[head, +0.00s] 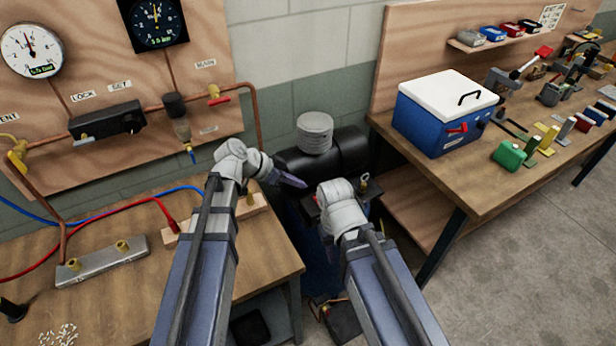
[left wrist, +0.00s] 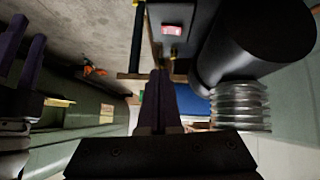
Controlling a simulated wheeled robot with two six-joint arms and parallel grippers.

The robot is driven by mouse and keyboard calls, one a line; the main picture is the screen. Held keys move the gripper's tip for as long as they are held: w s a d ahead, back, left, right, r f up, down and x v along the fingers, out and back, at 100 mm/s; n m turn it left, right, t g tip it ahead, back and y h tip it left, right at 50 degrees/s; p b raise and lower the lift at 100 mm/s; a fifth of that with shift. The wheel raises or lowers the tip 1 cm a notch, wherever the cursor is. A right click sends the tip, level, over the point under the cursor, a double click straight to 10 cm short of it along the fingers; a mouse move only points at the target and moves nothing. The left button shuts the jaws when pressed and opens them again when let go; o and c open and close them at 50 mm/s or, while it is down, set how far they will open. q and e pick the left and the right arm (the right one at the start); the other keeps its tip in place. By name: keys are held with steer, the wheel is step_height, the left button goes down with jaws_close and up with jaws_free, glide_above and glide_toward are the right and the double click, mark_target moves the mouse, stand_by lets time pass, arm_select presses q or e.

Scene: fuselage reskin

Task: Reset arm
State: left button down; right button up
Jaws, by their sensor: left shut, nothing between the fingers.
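My left gripper (head: 301,184) is shut and empty, its purple fingers pointing right in front of the black compressor tank (head: 345,148). In the left wrist view its closed fingers (left wrist: 160,100) point up the middle, with the tank (left wrist: 265,35) and ribbed grey cylinder (left wrist: 240,105) close by on the right. My right arm ends at a white wrist (head: 342,210) in front of the compressor. Its fingers are hidden behind that wrist in the head view. In the left wrist view, two purple fingers of my right gripper (left wrist: 22,48) show apart at the left edge, with nothing seen between them.
The left bench (head: 230,270) carries a metal manifold (head: 100,262), with red and blue hoses crossing it. A panel with gauges and copper pipes stands behind. On the right bench (head: 480,195) stands a blue cooler (head: 435,125). Floor is open at the lower right.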

arm_select(q)
steer(key=shift+v, duration=0.8)
steer(key=shift+s, duration=0.15)
steer(key=s+f+n+g+y, duration=0.2)
steer(key=s+f+n+y, duration=0.1)
steer(key=s, duration=0.5)
steer(key=s+f+n+g+y, duration=0.2)
steer(key=s+y, duration=0.4)
steer(key=s, duration=0.3)
steer(key=shift+f+n+y, duration=0.3)
steer(key=shift+f+n, duration=0.4)
steer(key=shift+n, duration=0.6)
steer(key=shift+d, duration=0.1)
